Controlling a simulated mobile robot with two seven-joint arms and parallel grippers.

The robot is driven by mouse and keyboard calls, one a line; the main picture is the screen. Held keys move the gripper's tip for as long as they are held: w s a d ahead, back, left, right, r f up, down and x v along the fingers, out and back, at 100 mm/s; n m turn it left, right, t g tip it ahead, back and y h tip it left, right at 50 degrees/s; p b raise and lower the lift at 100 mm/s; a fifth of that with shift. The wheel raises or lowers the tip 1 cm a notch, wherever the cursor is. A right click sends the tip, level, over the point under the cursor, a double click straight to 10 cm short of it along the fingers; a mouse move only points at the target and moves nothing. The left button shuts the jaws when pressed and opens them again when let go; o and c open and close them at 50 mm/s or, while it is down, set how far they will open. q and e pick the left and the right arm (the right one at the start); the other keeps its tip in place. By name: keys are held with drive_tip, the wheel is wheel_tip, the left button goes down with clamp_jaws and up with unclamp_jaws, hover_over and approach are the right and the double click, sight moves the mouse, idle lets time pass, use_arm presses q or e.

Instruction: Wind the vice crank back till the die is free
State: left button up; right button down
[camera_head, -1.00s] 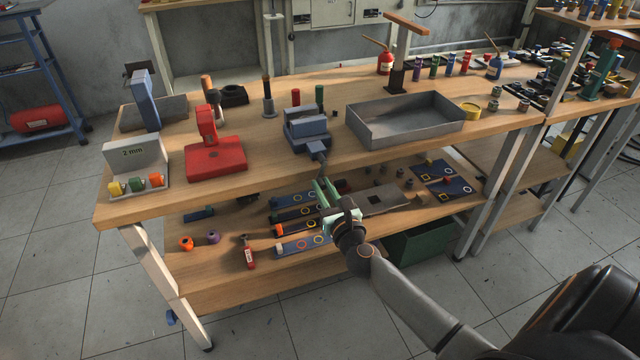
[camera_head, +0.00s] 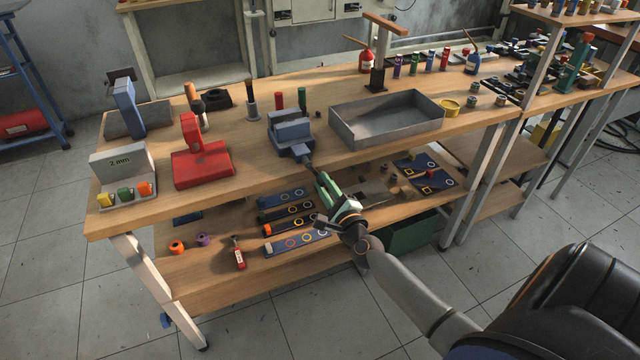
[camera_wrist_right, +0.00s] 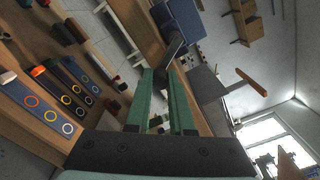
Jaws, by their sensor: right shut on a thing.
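The blue-grey vice (camera_head: 290,130) stands at the front edge of the bench top. Its dark crank (camera_head: 309,162) sticks out past that edge, down and to the right. My right gripper (camera_head: 321,182), with green fingers, is at the crank's outer end, shut on it. In the right wrist view the crank (camera_wrist_right: 174,46) runs from the blue vice (camera_wrist_right: 182,20) to between the fingertips (camera_wrist_right: 162,72). I cannot make out the die in the vice jaws. My left gripper is not in view.
A grey tray (camera_head: 338,127) stands right of the vice, and a red press-like block (camera_head: 203,168) stands left. The floor in front is clear.

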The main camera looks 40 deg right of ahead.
drive_tip(key=n, duration=0.2)
drive_tip(key=d+r+n+p, duration=0.1)
drive_tip(key=shift+s+r+n+p, duration=0.1)
drive_tip(key=shift+r+n+p, duration=0.05)
drive_tip(key=shift+n+p, duration=0.2)
use_arm(q)
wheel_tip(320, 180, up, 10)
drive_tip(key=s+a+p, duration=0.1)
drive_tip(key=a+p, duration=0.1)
drive_tip(key=p, duration=0.7)
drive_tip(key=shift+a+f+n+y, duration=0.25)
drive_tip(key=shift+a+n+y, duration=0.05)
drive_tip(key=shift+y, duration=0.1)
use_arm(e)
drive_tip(key=shift+d+r+n, duration=0.1)
drive_tip(key=shift+r+n, duration=0.75)
drive_tip(key=shift+n, duration=1.65)
drive_tip(key=shift+a+r+n, duration=0.1)
drive_tip(key=shift+r+n, duration=0.75)
drive_tip(key=shift+n, duration=1.6)
drive_tip(key=shift+d+r+n, duration=0.1)
drive_tip(key=shift+r+n, duration=0.75)
drive_tip(key=shift+n, duration=1.65)
use_arm(q)
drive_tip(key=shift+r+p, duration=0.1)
drive_tip(key=shift+p, duration=0.2)
use_arm(e)
drive_tip(key=c, duration=0.8)
unclamp_jaws()
drive_tip(key=shift+s, duration=0.1)
